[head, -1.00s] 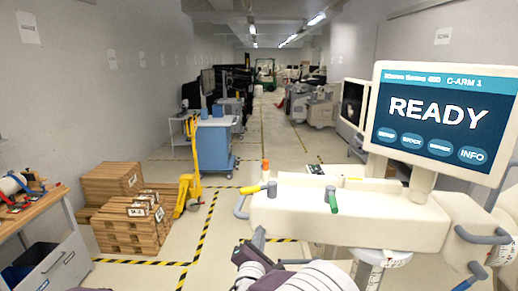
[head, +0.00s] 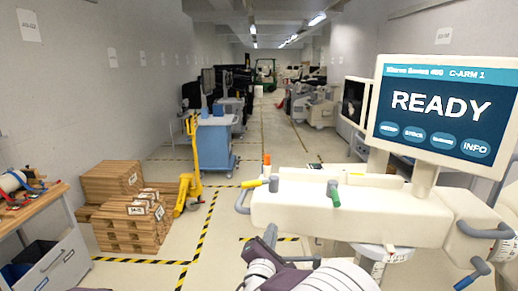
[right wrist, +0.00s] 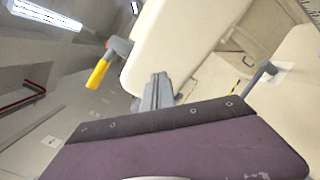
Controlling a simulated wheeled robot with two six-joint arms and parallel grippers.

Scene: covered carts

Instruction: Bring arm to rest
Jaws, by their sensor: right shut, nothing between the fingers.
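My right gripper (head: 270,235) shows low in the head view, at the front left of the white C-arm cart (head: 345,215). Its fingers are together and empty. My right arm runs down to the bottom edge. In the right wrist view, the grey fingers (right wrist: 158,90) point up close to the white cart body (right wrist: 175,45), beyond my purple wrist cover. I cannot tell whether they touch the cart. A yellow-tipped lever (right wrist: 98,74) is to their upper left. My left gripper is out of view.
The cart has a yellow lever (head: 252,184), a green lever (head: 334,194), a grey side handle (head: 241,200) and a monitor reading READY (head: 440,105). Taped floor lies between.

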